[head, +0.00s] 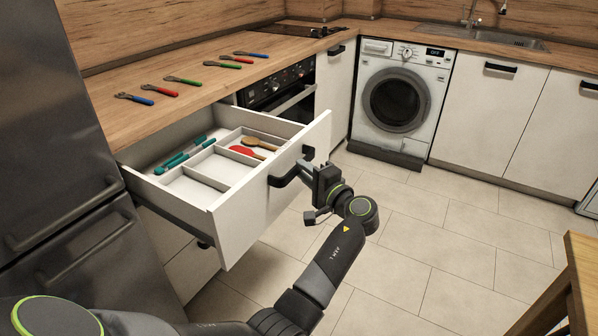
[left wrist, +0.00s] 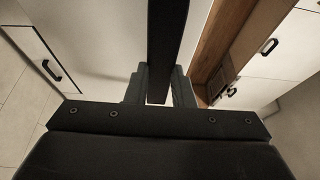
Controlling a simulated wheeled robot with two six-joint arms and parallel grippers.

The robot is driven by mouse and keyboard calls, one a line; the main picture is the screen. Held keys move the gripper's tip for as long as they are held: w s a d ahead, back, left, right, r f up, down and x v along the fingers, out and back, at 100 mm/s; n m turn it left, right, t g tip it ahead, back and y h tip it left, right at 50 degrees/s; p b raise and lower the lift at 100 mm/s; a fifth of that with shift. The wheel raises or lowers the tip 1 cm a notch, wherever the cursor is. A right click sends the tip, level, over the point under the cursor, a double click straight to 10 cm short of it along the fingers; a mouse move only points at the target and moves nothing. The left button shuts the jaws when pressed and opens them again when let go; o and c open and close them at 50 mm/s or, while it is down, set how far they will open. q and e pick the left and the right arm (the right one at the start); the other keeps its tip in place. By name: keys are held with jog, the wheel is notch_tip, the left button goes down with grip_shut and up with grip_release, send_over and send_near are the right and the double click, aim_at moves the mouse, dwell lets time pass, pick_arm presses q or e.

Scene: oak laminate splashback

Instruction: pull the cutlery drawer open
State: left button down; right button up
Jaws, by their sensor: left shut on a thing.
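The cutlery drawer (head: 238,222) is a white drawer under the wooden counter, and it stands pulled well out. Inside, a white divider makes compartments holding teal tongs (head: 184,156), a red utensil (head: 246,152) and a wooden spoon (head: 259,144). Its black bar handle (head: 283,180) is on the front panel. My left gripper (head: 308,168) is shut on this handle from the outer side. In the left wrist view the dark handle bar (left wrist: 167,40) runs between the fingers of the gripper (left wrist: 158,88). My right gripper does not show.
A steel fridge (head: 50,130) stands left of the drawer. An oven (head: 282,88) and a washing machine (head: 402,95) stand beyond. Tiled floor (head: 440,230) is clear to the right; a wooden table (head: 583,270) stands at lower right.

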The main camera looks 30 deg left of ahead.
pick_arm(q)
jog(key=shift+d, duration=0.35)
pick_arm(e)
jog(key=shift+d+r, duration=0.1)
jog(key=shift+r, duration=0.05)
pick_arm(q)
jog(key=c, duration=1.2)
grip_release()
jog(key=shift+c, duration=0.2)
jog(key=shift+r, duration=0.1)
